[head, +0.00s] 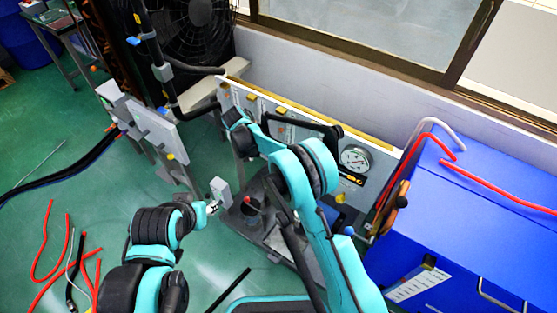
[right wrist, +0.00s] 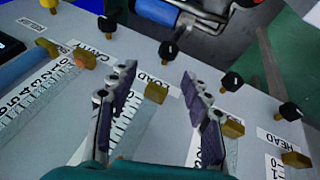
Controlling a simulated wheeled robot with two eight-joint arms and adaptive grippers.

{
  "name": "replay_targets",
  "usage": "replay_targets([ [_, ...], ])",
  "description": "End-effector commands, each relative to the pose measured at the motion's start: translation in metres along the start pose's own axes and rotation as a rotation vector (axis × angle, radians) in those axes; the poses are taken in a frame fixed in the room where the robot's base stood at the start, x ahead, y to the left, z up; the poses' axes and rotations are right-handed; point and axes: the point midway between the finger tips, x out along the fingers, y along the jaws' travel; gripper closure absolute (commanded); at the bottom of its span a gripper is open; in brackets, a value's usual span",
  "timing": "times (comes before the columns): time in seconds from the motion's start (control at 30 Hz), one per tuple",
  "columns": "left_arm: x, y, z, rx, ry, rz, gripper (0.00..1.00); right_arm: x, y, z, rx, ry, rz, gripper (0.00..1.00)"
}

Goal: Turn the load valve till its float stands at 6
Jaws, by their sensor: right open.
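In the right wrist view my right gripper (right wrist: 158,75) is open and empty, with a finger on either side of the LOAD label (right wrist: 153,84) and the top of its tube. The load valve's black knob (right wrist: 168,50) sits just beyond the fingertips, between their lines, with no visible contact. The LOAD scale (right wrist: 125,128) runs down between the fingers, partly covered by the left one; its float cannot be read clearly. In the head view my right arm reaches to the panel (head: 385,163) and hides much of it. My left gripper (head: 214,206) is low at centre-left, its jaws unclear.
Neighbouring black knobs (right wrist: 232,80) and (right wrist: 107,22) stand close on either side, with the HEAD knob (right wrist: 290,110) further right. A pressure gauge (head: 355,158) is on the panel. A blue cabinet (head: 470,215) stands at right. Red hoses (head: 45,245) lie on the green floor.

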Motion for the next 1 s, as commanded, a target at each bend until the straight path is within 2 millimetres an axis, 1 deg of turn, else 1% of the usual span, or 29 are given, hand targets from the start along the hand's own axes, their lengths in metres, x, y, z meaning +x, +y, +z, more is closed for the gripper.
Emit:
replay_targets([
  [0.03,-0.001,0.0,-0.001,0.0,0.0,0.0,0.6,0.007,-0.008,0.005,0.009,0.003,0.011,0.51],
  [0.1,-0.001,0.0,-0.001,0.0,0.0,0.0,0.6,0.013,-0.013,0.009,0.02,0.005,0.023,0.51],
  [0.27,0.001,0.0,0.001,0.0,0.0,0.0,0.6,0.023,-0.016,0.012,0.029,0.007,0.031,0.51],
  [0.37,0.005,0.0,0.004,0.0,0.0,0.0,0.6,0.033,-0.016,0.012,0.028,0.007,0.03,0.51],
  [0.7,0.023,0.0,0.017,0.0,0.0,0.0,0.6,0.087,-0.015,0.012,0.027,0.007,0.029,0.51],
  [0.8,0.025,0.0,0.018,0.0,0.0,0.0,0.6,0.094,-0.014,0.011,0.027,0.007,0.029,0.51],
  [1.0,0.024,0.0,0.017,0.0,0.0,0.0,0.6,0.095,-0.014,0.01,0.027,0.007,0.029,0.51],
])
